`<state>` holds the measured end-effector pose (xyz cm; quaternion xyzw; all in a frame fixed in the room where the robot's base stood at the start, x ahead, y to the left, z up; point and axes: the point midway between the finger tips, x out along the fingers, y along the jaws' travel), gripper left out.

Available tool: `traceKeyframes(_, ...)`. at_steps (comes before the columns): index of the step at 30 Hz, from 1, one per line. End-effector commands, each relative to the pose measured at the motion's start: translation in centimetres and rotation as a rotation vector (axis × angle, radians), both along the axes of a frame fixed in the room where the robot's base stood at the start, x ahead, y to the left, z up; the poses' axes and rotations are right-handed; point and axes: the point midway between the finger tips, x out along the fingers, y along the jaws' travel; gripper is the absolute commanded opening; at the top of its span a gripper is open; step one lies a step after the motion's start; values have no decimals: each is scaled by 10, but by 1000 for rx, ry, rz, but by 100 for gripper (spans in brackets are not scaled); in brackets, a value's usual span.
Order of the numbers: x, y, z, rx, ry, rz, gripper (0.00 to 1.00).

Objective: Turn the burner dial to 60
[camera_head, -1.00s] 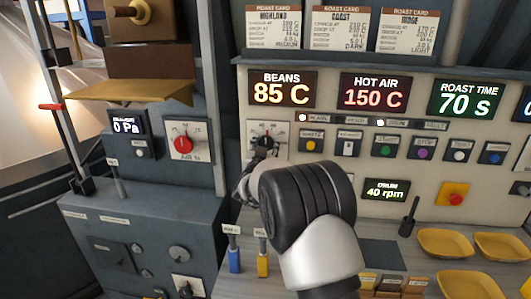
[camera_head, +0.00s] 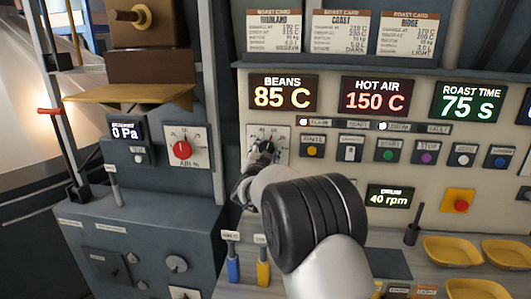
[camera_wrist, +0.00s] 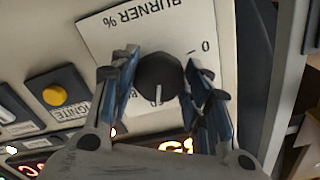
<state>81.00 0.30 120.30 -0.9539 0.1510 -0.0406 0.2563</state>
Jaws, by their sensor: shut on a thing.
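The burner dial (camera_wrist: 158,72) is a round black knob on a white plate (camera_wrist: 135,30) marked "BURNER %". Its white pointer line points down in the wrist view. The "0" mark shows right of the knob, and other scale marks are partly hidden. My gripper (camera_wrist: 162,76) is shut on the dial, with one finger on each side of it. In the head view, the dial (camera_head: 265,146) is partly hidden by my gripper (camera_head: 255,162), so its reading cannot be told there.
A yellow ignite button (camera_head: 312,151) sits right of the dial. An air dial (camera_head: 182,150) with a red knob is on the left cabinet. Displays read beans 85 C (camera_head: 283,93), hot air 150 C (camera_head: 375,96). Blue and yellow-handled levers (camera_head: 263,265) stand below.

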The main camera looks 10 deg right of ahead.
Motion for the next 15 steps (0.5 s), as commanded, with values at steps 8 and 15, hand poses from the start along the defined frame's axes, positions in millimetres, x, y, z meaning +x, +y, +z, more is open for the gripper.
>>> traceKeyframes(8,0,0,0,-1,2,0,51)
traceKeyframes(15,0,0,0,-1,0,0,64)
